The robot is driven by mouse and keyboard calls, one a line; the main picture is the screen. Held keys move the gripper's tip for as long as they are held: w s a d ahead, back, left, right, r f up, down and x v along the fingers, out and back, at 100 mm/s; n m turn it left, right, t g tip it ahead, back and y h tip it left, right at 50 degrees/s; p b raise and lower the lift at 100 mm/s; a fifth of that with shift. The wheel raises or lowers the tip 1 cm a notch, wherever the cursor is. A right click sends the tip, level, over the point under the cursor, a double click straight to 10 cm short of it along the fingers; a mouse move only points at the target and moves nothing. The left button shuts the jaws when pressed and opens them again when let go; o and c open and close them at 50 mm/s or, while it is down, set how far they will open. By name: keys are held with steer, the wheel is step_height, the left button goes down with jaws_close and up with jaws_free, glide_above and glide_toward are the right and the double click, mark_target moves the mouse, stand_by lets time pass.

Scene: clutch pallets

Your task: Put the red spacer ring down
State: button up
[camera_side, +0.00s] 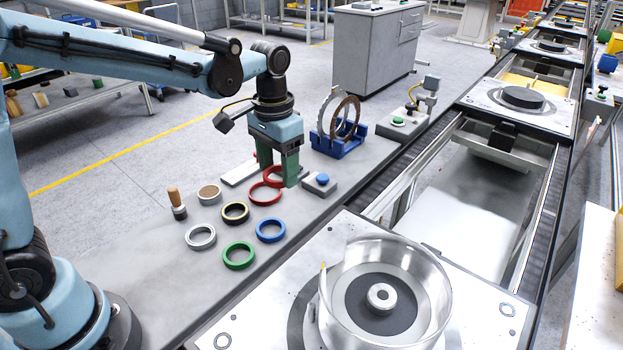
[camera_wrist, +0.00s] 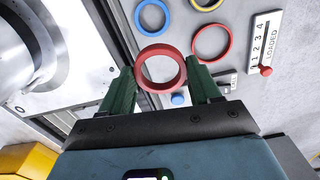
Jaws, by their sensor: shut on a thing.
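My gripper (camera_side: 278,174) is shut on a red spacer ring (camera_side: 268,168), above the grey bench top. In the wrist view the held ring (camera_wrist: 160,87) sits between the green fingers of my gripper (camera_wrist: 163,75) and looks thick-walled. A second red ring (camera_side: 265,204) lies flat on the bench just below and in front of the fingers. It also shows in the wrist view (camera_wrist: 229,42), to the right of the held ring and apart from it in that picture. The right finger hides part of the held ring in the side view.
Blue (camera_side: 271,240), green (camera_side: 238,265), silver (camera_side: 201,246) and black-and-yellow (camera_side: 235,222) rings lie nearby. A blue-button box (camera_side: 320,186) stands right of the gripper, a blue stand (camera_side: 338,146) behind it. A LOADED plate (camera_wrist: 264,42) lies beside the rings. The front-left bench is clear.

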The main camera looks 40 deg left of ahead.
glide_above(265, 195)
step_height(265, 195, down, 6)
steer(key=shift+r, duration=0.1)
steer(key=shift+f, duration=2.1)
steer(key=shift+f, duration=0.45)
